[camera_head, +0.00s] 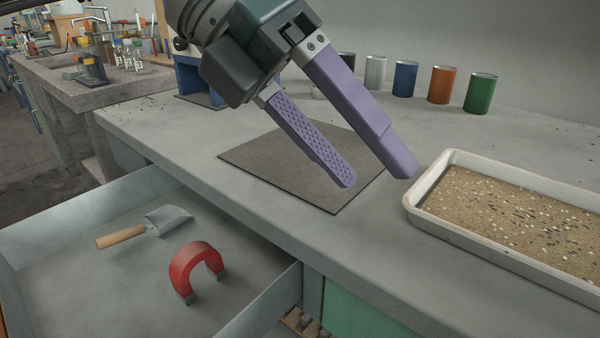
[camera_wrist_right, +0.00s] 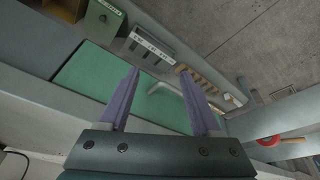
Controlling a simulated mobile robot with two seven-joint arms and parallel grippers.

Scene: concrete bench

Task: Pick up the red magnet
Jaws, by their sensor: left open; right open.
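The red magnet (camera_head: 195,262), a horseshoe with grey tips, sits in the open grey drawer (camera_head: 95,315) at lower left of the head view. A scoop (camera_head: 168,220) with a wooden handle lies behind it in the drawer. My left gripper (camera_head: 378,178) is open and empty above the bench, to the right of the drawer and apart from the magnet. My right gripper (camera_wrist_right: 158,69) shows only in the right wrist view, open with nothing between its fingers. A partly hidden red shape (camera_wrist_right: 268,141) is at the right there; I cannot tell if it is the magnet.
A dark mat (camera_head: 260,160) lies on the bench under my left gripper. A white-rimmed tray (camera_head: 425,218) of sandy, speckled material stands at right. Several coloured cans (camera_head: 405,79) line the back. A green front (camera_wrist_right: 100,82) lies beyond my right gripper.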

